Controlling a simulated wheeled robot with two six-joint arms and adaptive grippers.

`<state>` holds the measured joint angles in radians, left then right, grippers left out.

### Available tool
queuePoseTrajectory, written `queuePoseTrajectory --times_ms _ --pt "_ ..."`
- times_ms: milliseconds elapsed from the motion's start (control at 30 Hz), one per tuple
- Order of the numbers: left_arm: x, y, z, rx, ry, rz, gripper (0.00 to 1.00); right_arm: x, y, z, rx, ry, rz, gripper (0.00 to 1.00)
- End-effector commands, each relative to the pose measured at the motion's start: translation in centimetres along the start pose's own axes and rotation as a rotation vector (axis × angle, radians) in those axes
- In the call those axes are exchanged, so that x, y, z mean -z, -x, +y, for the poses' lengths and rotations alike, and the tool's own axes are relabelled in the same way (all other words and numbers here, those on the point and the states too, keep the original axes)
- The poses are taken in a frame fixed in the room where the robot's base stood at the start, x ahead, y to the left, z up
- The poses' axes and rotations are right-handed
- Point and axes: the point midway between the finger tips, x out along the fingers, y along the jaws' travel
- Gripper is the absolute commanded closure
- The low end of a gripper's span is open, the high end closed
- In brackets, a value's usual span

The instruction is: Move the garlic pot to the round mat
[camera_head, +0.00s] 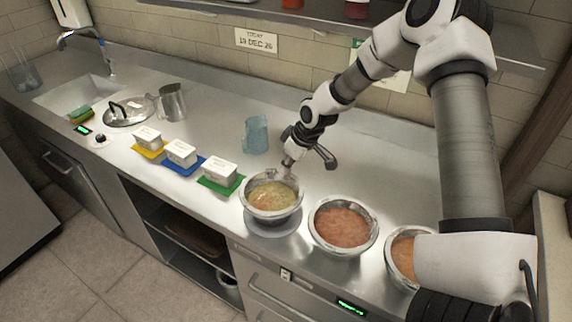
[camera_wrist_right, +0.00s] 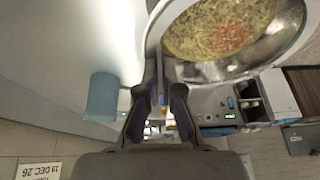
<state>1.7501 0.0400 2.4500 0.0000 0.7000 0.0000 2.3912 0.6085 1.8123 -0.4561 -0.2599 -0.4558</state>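The pot with yellowish-green, chunky contents, apparently the garlic pot (camera_head: 273,196), is a steel bowl over the grey round mat (camera_head: 286,230) near the counter's front edge. I cannot tell whether it touches the mat or hangs just above it. My right gripper (camera_head: 289,163) is at its back rim. In the right wrist view, my fingers (camera_wrist_right: 157,62) close on the rim of the pot (camera_wrist_right: 225,72), which looks tilted in that view. The mat's middle is hidden under the pot. My left gripper is not in view.
Bowls with pinkish (camera_head: 343,228) and orange (camera_head: 402,258) contents stand to the right. Left are white tubs (camera_head: 181,153) on coloured mats, a blue cup (camera_head: 256,134), a steel jug (camera_head: 172,102), a lid (camera_head: 128,111) and a sink (camera_head: 75,95). Counter behind the tubs is clear.

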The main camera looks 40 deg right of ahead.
Motion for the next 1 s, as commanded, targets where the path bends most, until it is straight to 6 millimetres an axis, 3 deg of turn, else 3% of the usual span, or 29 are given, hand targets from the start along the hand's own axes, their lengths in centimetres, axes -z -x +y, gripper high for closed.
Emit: queuePoseTrajectory --times_ms 233,333,567,600,667,700,1000 --pt "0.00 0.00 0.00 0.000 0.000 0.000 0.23 0.05 -0.01 0.03 -0.001 0.000 0.002 1.00" --pt "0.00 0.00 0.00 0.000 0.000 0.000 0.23 0.04 -0.02 0.03 -0.001 0.000 0.001 0.65" --pt "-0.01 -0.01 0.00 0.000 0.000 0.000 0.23 0.01 -0.05 0.02 -0.001 0.000 0.001 0.65" --pt "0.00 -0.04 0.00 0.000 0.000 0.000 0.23 -0.09 -0.14 -0.02 0.001 0.001 -0.001 0.50" --pt "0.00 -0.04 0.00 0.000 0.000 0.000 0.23 -0.09 -0.13 -0.02 0.000 0.001 -0.001 0.35" --pt "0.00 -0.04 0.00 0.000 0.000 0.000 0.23 -0.08 -0.12 -0.01 0.000 0.001 -0.001 0.31" --pt "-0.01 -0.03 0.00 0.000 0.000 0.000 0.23 -0.04 -0.08 0.00 0.000 0.000 0.000 0.31"
